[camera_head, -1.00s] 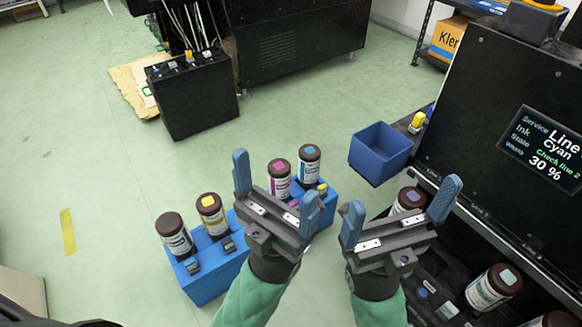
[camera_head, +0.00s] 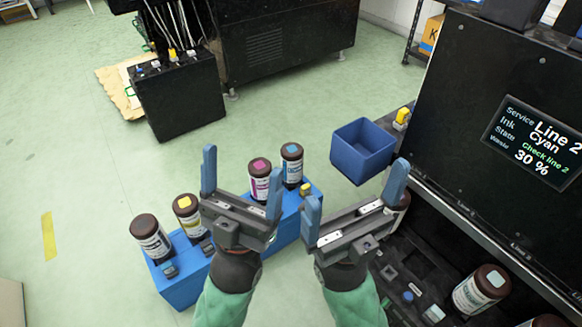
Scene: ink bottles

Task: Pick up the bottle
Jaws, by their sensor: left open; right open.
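Several brown ink bottles stand upright in a blue rack (camera_head: 183,292): a dark-capped one (camera_head: 152,240), a yellow-marked one (camera_head: 187,214), a magenta-marked one (camera_head: 260,182) and a cyan-marked one (camera_head: 291,165). My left gripper (camera_head: 242,160) is open and empty, in front of the rack's middle, and hides part of it. The magenta bottle shows between its fingers, but I cannot tell that it touches. My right gripper (camera_head: 355,184) is open and empty, right of the rack.
An open blue bin (camera_head: 362,152) is beyond my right gripper. The black machine (camera_head: 500,115) fills the right, its screen reading "Line 2 Cyan 30 %". The green floor at left is clear around a yellow tape strip (camera_head: 48,236).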

